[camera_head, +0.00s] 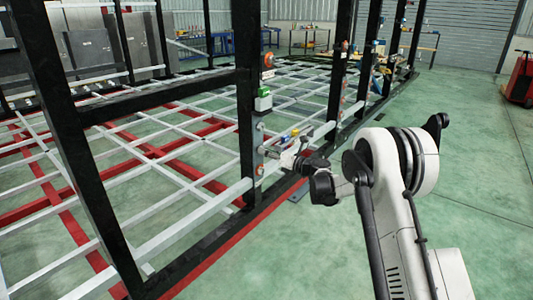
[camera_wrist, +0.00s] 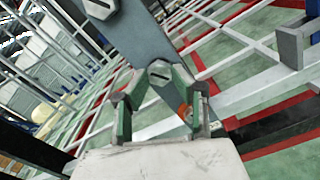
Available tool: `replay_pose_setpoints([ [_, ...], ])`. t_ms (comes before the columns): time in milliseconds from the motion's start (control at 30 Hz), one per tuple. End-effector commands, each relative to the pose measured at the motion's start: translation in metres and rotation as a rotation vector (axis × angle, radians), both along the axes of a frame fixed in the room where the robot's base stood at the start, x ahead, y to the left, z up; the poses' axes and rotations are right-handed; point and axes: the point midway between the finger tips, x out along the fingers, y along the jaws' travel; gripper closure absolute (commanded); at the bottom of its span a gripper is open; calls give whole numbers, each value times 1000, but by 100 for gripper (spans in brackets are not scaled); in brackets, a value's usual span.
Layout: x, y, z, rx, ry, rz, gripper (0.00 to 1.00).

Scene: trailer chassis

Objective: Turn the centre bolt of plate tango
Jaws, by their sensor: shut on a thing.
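A grey-blue plate (camera_head: 258,150) is fixed upright on a black post; it also shows in the wrist view (camera_wrist: 150,42), running diagonally. My gripper (camera_wrist: 160,78) is at the plate, its two green-padded fingers shut on a bolt (camera_wrist: 159,73) with a slotted head. Another slotted bolt (camera_wrist: 101,8) sits on the plate above it, and an orange-red part (camera_wrist: 186,113) shows low behind the right finger. In the head view my gripper (camera_head: 287,157) reaches the plate from the right; the held bolt is hidden there. I cannot read any name on the plate.
A green-and-white box (camera_head: 263,100) and an orange round part (camera_head: 267,60) sit higher on the same post. More black posts (camera_head: 340,60) stand behind along the chassis. White rails (camera_head: 185,215) and red beams cross the left. The green floor at right is clear, with a red machine (camera_head: 520,78) far back.

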Motion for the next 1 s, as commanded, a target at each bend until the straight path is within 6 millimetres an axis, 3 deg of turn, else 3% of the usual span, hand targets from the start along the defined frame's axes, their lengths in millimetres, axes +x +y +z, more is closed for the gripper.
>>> replay_pose_setpoints([
  [700, 0, -2, -1, 39, 58, -2, 100],
  [733, 0, -2, 0, 39, 58, -2, 72],
  [833, 0, -2, 0, 39, 58, -1, 58],
  [1000, 0, -1, 0, 39, 58, -1, 57],
])
